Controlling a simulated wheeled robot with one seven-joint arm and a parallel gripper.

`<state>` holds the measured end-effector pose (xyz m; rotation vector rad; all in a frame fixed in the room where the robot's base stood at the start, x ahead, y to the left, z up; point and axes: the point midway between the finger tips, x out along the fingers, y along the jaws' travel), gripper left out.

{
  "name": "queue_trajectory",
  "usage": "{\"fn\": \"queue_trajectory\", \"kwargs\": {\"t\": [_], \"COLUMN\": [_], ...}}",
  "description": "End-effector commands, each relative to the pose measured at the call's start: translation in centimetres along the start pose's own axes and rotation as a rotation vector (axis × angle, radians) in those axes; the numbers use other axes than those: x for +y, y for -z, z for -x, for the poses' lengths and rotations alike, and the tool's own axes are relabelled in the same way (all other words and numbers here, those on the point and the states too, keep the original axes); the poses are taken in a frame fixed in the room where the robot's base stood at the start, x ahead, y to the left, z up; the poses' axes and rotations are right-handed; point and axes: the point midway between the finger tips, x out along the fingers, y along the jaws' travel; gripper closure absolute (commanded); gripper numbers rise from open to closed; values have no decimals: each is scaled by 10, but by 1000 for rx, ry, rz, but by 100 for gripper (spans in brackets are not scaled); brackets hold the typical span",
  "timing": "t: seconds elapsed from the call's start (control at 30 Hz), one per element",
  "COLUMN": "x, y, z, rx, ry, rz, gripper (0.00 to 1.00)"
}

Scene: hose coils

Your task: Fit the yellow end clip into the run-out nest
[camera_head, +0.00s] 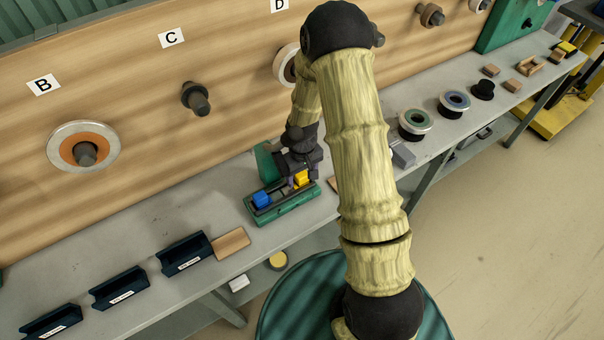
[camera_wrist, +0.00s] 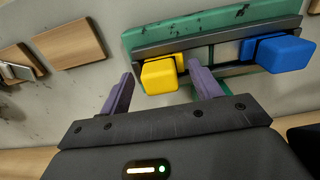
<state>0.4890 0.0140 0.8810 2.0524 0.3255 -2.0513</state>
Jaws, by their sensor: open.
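The yellow end clip (camera_wrist: 160,77) sits at the left end of a green fixture with grey rails (camera_wrist: 236,14) in the wrist view. A blue clip (camera_wrist: 285,53) sits at the fixture's other end. In the head view the fixture (camera_head: 290,207) lies on the bench, with the blue clip (camera_head: 261,200) left and the yellow clip (camera_head: 301,179) right. My gripper (camera_wrist: 161,74) is open, its purple fingers on either side of the yellow clip with gaps showing. It is over the fixture in the head view (camera_head: 298,174). I cannot tell which part is the run-out nest.
Dark blue labelled holders (camera_head: 184,252) and a wooden block (camera_head: 231,243) stand left along the bench. A peg board (camera_head: 130,95) with spools rises behind. Spools (camera_head: 414,123) and small wooden blocks lie to the right. My arm covers part of the bench.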

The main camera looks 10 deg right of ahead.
Motion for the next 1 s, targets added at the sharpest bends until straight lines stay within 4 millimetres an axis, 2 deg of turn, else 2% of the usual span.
{"fn": "queue_trajectory", "kwargs": {"t": [1.0], "x": [0], "y": [0], "z": [26], "rx": [0], "ry": [0], "rz": [0], "gripper": [36]}}
